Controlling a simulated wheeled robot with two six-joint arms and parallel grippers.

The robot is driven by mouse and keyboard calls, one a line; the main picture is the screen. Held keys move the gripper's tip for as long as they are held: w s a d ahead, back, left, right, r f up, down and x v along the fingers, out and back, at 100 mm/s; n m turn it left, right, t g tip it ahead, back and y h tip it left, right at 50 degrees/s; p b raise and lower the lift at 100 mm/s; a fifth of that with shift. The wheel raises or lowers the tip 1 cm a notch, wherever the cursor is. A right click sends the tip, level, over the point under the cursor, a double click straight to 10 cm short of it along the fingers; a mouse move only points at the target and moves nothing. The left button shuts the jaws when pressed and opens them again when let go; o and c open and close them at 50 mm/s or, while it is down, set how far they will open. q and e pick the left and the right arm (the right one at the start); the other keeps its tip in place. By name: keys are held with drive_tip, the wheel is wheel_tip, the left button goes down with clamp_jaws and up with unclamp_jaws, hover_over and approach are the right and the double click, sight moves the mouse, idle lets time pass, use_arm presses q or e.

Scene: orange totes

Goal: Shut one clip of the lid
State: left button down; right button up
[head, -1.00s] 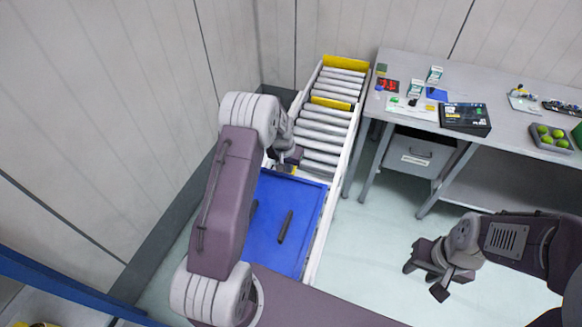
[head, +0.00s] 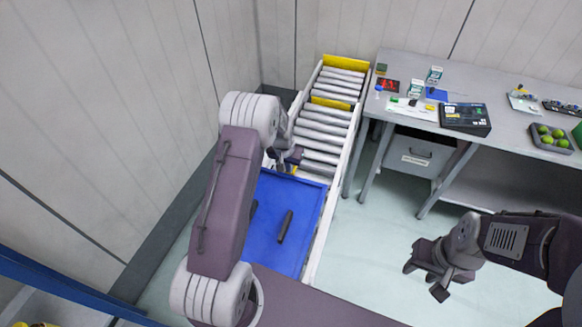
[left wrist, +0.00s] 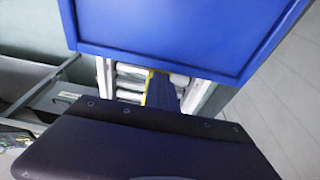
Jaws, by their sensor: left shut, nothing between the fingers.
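The blue lid (head: 304,205) lies at the near end of the roller conveyor, with a dark bar across its middle. A second dark piece shows partly at its left side, behind my arm. My left gripper (head: 289,163) is shut and empty, at the lid's far edge. I cannot tell whether it touches the lid. In the left wrist view the blue lid (left wrist: 190,30) with its raised rim fills the top. No clip can be made out clearly in either view. My right gripper (head: 427,279) is open and empty over the floor at the right.
The roller conveyor (head: 322,131) with yellow cross strips runs away behind the lid. A grey table (head: 510,75) at the right holds small boxes, a black box (head: 466,118) and a tray of green balls (head: 553,138). A wall stands close on the left. The floor between is clear.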

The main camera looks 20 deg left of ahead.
use_arm(q)
drive_tip(key=shift+w, duration=1.15)
drive_tip(key=shift+w+a+f+b, duration=0.1)
drive_tip(key=shift+w+f+b, duration=0.15)
drive_tip(key=shift+b, duration=0.05)
drive_tip(key=shift+w+f+b, duration=0.3)
drive_tip(key=shift+f, duration=0.1)
idle(0.3)
